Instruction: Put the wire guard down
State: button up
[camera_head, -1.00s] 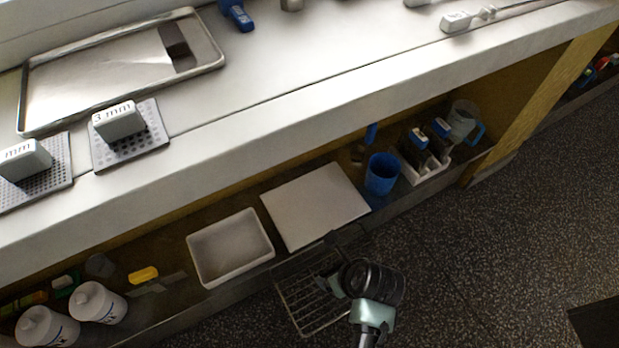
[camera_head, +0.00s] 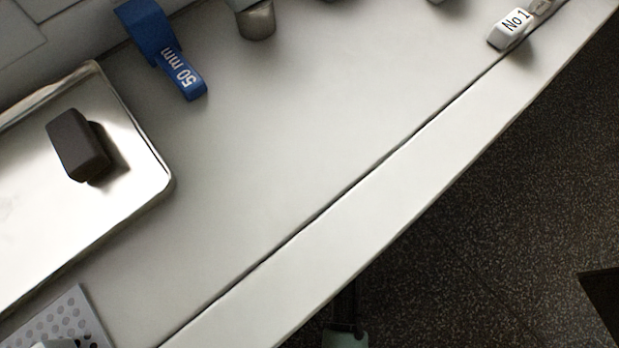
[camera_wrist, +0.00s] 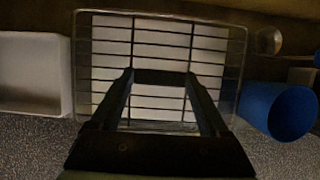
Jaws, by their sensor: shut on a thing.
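The wire guard (camera_wrist: 190,44) is a rectangular grid of thin metal bars with a wire rim. It spans the middle of the wrist view, in front of a white board (camera_wrist: 150,60) on the lower shelf. My gripper (camera_wrist: 160,77) is shut on the guard, with its two dark fingers reaching to the middle of the grid. The exact grip point is too dark to make out. I cannot tell whether the guard touches the board or shelf. In the head view the guard is hidden below the counter edge.
A white tub (camera_wrist: 30,75) stands left of the guard and a blue cup (camera_wrist: 278,110) close on its right. In the head view the counter (camera_head: 290,130) has a wide clear middle, with a metal tray (camera_head: 150,165) at left, a blue 50 mm tool (camera_head: 165,50) and a No 1 tag (camera_head: 512,28).

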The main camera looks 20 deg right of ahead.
notch_tip(320, 180, down, 7)
jog(key=b, duration=0.3)
jog(key=shift+f, duration=0.1)
jog(key=o, duration=1.5)
jog(key=shift+c, duration=0.2)
jog(key=p+v, duration=0.6)
jog(key=v, duration=0.6)
jog(key=shift+w, duration=0.2)
jog(key=shift+s, duration=0.1)
